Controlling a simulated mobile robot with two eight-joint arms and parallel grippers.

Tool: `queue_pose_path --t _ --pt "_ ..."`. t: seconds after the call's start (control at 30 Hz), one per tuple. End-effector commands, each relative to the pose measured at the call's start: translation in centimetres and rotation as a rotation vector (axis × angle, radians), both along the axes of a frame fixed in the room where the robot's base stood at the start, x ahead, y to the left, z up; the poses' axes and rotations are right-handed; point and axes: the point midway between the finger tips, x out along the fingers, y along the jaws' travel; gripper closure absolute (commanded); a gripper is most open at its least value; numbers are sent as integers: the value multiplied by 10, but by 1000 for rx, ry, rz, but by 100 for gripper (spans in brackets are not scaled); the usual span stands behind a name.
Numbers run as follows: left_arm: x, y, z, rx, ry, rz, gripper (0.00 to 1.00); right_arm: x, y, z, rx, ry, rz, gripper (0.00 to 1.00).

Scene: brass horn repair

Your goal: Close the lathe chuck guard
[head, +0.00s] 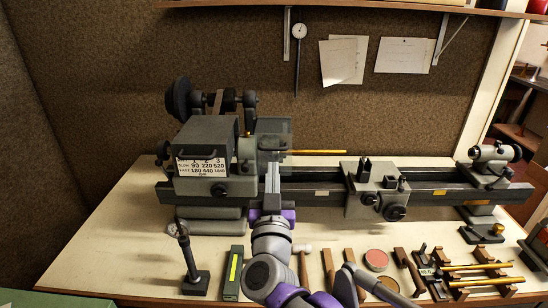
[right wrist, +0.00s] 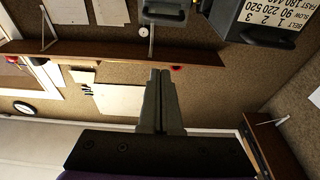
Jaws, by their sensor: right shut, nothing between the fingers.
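The lathe (head: 205,140) stands on the bench, its headstock at the left. The chuck guard (head: 274,127), a smoky grey panel, sits at the right end of the headstock, its upper edge near the headstock's top. The chuck behind it is mostly hidden, and I cannot tell how far the guard is swung. My right gripper (head: 272,168) is shut and empty, reaching up in front of the guard; contact is unclear. In the right wrist view, the shut fingers (right wrist: 160,73) point at a dark piece with a handle (right wrist: 165,17), apparently the guard, with a gap between. My left gripper is not in view.
The carriage (head: 376,192) and tailstock (head: 489,165) sit along the bed to the right. A shelf (head: 400,6) runs above.

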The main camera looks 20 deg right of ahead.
Motion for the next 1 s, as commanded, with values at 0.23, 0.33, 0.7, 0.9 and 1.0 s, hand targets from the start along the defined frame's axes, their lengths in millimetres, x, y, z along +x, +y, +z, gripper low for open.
queue_pose_path --t 0.23,0.33,0.7,0.9,1.0 --pt "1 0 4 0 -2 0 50 36 -11 9 -2 0 -6 100" --pt "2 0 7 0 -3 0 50 57 -17 14 -2 -1 -5 100" --pt "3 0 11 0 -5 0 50 104 -30 -3 -1 -2 -2 100" --pt "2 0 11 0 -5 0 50 108 -31 -14 0 -2 -1 100" --pt "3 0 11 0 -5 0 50 109 -31 -15 0 -2 -1 100"
